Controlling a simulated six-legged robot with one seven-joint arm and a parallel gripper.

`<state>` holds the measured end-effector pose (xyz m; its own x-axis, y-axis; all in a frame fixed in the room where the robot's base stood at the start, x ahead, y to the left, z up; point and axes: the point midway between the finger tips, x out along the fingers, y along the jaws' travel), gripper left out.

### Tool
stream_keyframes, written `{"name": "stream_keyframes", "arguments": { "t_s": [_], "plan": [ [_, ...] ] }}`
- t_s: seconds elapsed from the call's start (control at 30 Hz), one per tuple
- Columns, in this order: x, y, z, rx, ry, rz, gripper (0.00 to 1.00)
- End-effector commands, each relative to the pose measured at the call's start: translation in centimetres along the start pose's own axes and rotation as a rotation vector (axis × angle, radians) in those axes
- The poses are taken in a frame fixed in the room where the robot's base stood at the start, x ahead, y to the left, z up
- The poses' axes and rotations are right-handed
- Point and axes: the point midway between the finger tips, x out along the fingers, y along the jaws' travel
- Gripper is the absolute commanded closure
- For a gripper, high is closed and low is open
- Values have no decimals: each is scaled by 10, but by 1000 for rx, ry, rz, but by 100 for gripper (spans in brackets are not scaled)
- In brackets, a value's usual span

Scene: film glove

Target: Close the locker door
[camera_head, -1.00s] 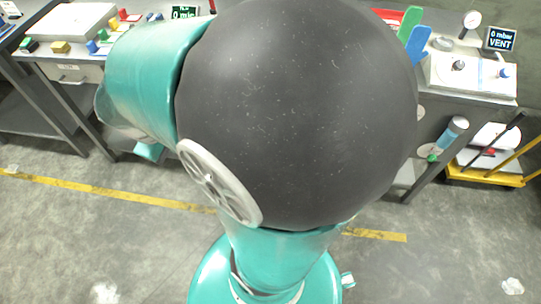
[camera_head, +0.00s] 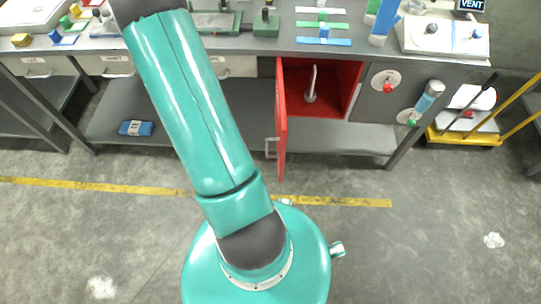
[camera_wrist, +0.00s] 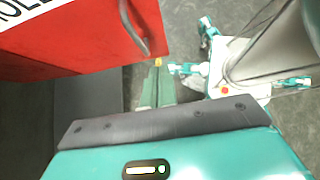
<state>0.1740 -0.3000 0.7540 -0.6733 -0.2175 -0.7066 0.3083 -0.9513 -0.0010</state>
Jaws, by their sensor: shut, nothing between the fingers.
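The locker's red door (camera_head: 281,128) stands open, swung out toward me, and shows nearly edge-on in the head view. A silver handle (camera_head: 270,147) is on its left face. The locker's red inside (camera_head: 335,80) is exposed to the right of the door. In the wrist view the red door (camera_wrist: 85,45) fills the upper left, with its curved handle (camera_wrist: 131,24) and part of a white label. My gripper (camera_wrist: 157,66) is shut and empty, its narrow tips beside the door's lower right corner; contact cannot be told. In the head view my gripper is out of sight.
The workbench (camera_head: 255,48) above the locker holds green and blue parts. A blue package (camera_head: 136,128) lies on the lower shelf at left. A yellow cart (camera_head: 465,132) stands at right. The floor before the locker is clear beyond my own body.

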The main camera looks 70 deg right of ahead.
Motion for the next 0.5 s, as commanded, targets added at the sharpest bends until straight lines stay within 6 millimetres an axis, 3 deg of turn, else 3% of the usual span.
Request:
{"name": "stream_keyframes", "arguments": {
  "t_s": [0.5],
  "plan": [
    [95,-1,4,3,0,-4,100]
  ]
}}
